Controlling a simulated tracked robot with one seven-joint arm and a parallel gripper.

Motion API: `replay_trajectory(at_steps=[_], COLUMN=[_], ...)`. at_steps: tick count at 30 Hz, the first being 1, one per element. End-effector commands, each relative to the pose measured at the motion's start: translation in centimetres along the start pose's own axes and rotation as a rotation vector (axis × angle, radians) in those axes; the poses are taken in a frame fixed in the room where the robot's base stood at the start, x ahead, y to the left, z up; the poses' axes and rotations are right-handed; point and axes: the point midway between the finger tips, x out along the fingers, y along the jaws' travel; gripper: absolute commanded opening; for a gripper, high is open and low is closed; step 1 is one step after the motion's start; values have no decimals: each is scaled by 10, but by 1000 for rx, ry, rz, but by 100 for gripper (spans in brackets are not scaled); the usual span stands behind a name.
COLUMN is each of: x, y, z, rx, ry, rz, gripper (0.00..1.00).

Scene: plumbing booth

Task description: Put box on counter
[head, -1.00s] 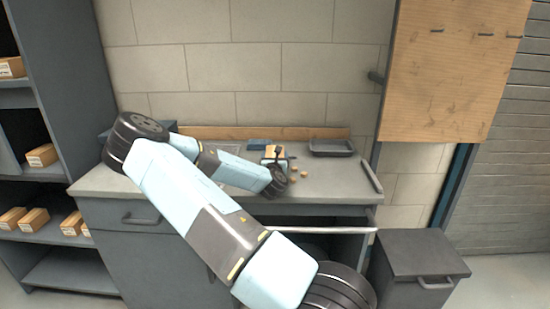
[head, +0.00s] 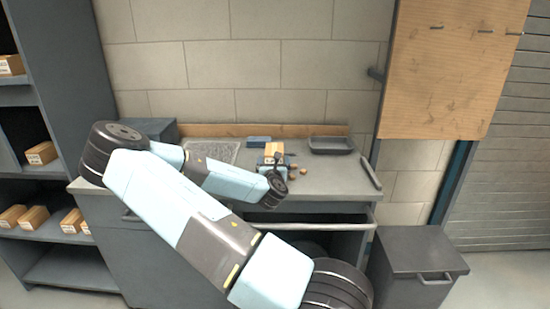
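A small tan box (head: 274,149) with a pale label is at my arm's tip above the grey counter (head: 325,180). My gripper (head: 273,163) is small in the head view and partly hidden by my own wrist. The box seems to be at its fingers, but I cannot tell whether the fingers are closed on it or whether the box touches the counter.
Small orange-brown pieces (head: 300,168) lie right of the box. A dark tray (head: 331,145) and a blue block (head: 259,141) sit at the back. An open drawer (head: 310,226) juts out in front. Shelves with similar boxes (head: 41,153) stand left; a grey bin (head: 418,265) stands right.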

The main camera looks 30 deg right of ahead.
Motion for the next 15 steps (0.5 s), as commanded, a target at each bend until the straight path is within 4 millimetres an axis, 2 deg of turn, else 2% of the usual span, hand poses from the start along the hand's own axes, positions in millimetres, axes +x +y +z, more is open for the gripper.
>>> replay_trajectory(at_steps=[3, 6, 15], x=[-22, -36, -53], y=[0, 1, 0], z=[0, 0, 0], rx=[-3, -2, 0], ry=[1, 1, 0], rz=[1, 1, 0], gripper=[100, 100, 100])
